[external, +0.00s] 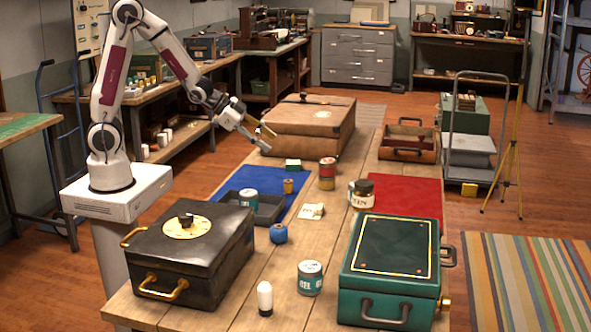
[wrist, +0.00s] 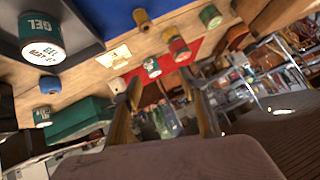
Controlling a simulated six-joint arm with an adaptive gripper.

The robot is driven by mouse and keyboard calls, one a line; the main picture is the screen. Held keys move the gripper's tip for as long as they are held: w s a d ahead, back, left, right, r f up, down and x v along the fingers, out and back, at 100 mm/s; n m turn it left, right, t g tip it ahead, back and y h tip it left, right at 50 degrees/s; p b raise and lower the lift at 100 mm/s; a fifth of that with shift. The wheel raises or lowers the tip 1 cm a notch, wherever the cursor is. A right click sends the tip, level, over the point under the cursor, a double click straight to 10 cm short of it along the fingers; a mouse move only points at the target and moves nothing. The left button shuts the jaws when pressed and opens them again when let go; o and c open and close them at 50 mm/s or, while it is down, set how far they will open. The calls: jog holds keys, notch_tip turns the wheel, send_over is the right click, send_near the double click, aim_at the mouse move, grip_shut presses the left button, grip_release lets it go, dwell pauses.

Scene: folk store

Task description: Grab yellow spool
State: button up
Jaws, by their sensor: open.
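The yellow spool (external: 288,186) stands upright at the right edge of the blue mat (external: 212,188) on the wooden table. It also shows near the top of the wrist view (wrist: 142,19). My gripper (external: 267,140) is open and empty, held above the far part of the blue mat, behind and higher than the spool. In the wrist view its two fingers (wrist: 161,84) are spread apart with nothing between them; the spool lies beyond them, toward the top.
A brown case (external: 318,130) stands behind. A blue spool (external: 278,233) sits nearer.

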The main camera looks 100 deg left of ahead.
notch_tip(320, 180, down, 6)
jog(key=w+a+t+h, duration=0.1)
jog(key=a, duration=0.2)
jog(key=t+h, duration=0.2)
send_near(291, 182)
jog(key=shift+w+a, duration=0.7)
jog(key=shift+w, duration=0.05)
jog(key=shift+s+f+t+h, duration=0.4)
jog(key=shift+s+f, duration=0.05)
jog(key=shift+f, duration=0.4)
jog(key=shift+x, duration=1.25)
jog(key=shift+w, duration=0.15)
jog(key=shift+x, duration=2.5)
jog(key=shift+d, duration=0.1)
